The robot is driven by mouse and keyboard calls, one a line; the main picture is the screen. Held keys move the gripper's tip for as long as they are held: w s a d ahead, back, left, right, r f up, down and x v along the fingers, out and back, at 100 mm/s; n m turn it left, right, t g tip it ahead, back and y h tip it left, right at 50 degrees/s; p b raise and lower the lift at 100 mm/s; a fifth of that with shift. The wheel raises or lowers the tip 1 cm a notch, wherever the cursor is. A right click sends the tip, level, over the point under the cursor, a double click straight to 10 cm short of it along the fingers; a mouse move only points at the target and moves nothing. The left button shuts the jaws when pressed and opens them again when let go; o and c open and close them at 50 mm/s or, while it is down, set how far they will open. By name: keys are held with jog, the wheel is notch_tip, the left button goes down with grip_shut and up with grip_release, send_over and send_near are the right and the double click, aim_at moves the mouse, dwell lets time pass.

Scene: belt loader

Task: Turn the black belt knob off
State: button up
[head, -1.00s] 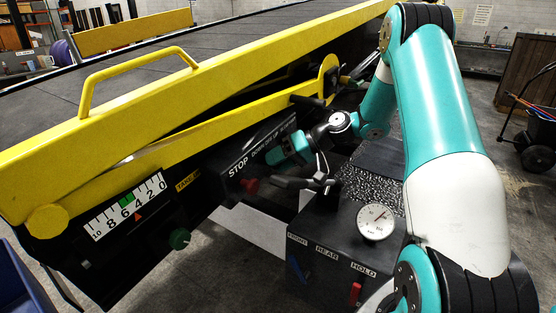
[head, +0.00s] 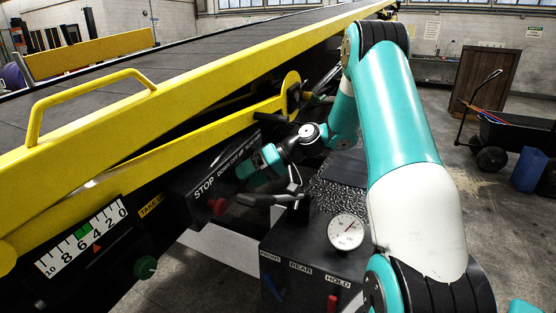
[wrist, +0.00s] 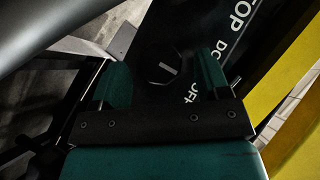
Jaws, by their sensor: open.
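The black belt knob (wrist: 160,68) shows in the wrist view as a dark round knob with a pale pointer line. It sits on the dark control panel (head: 196,182), beside white lettering that includes OFF. My gripper (wrist: 163,62) is open, with one teal finger on each side of the knob. I cannot tell whether either finger touches it. In the head view my gripper (head: 255,166) is close against the panel, and it hides the knob there.
A red stop button (head: 217,207) lies below the STOP label. A green knob (head: 145,267) is lower left. The yellow rail (head: 190,90) runs above the panel.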

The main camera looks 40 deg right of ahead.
jog(key=b+v, duration=0.1)
jog(key=v, duration=1.4)
jog(key=shift+s+d+r, duration=0.15)
jog(key=shift+s+d, duration=0.1)
jog(key=shift+d, duration=0.05)
